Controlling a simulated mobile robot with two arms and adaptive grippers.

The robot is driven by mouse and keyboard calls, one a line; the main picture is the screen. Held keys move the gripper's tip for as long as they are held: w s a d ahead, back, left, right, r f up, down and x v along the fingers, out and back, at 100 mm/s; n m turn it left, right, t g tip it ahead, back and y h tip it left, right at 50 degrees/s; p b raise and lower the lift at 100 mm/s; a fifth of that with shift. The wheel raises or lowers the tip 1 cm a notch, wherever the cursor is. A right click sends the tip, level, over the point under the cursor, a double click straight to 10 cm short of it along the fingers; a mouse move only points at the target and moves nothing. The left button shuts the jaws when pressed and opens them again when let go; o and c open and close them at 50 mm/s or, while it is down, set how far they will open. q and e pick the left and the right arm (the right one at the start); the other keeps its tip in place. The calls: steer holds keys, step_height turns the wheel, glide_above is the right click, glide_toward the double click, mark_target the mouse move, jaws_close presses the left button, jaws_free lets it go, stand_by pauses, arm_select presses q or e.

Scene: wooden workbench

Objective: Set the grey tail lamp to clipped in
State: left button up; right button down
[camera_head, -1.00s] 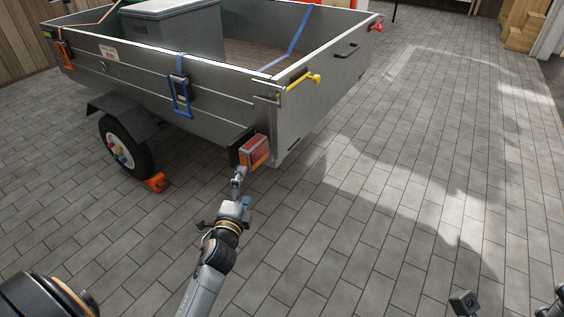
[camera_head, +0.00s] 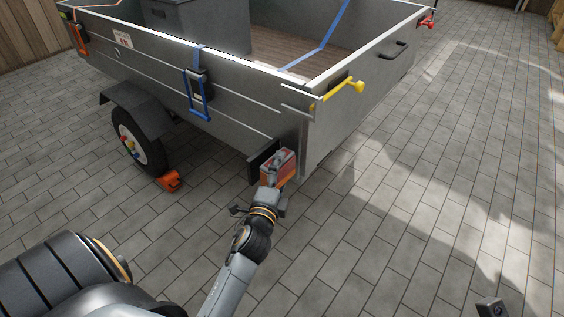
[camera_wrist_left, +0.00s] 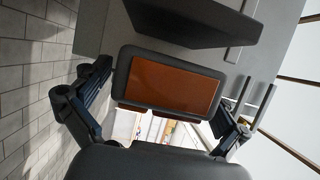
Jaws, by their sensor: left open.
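The tail lamp (camera_head: 284,169), with a red and orange lens, is at the trailer's near lower corner, beside a dark plate (camera_head: 261,158). In the left wrist view, the lamp's grey housing (camera_wrist_left: 126,68) surrounds an orange panel. My left gripper (camera_head: 274,176) is at the lamp and partly covers it in the head view. In the left wrist view, my left gripper's fingers (camera_wrist_left: 168,98) are open, one on each side of the lamp. I cannot tell whether they touch it or how the lamp is fastened.
The grey trailer (camera_head: 225,105) has a yellow handle (camera_head: 345,94) above the lamp and a blue strap buckle (camera_head: 197,95) on its side. An orange chock (camera_head: 168,181) is by the wheel (camera_head: 140,145).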

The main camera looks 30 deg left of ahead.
arm_select(q)
steer(key=shift+w, duration=0.1)
steer(key=c, duration=1.7)
steer(key=shift+a+r+p, duration=0.2)
steer(key=shift+a+p, duration=0.55)
steer(key=shift+a, duration=0.4)
steer(key=shift+a+f, duration=0.1)
steer(key=o, duration=1.5)
steer(key=shift+o, duration=1)
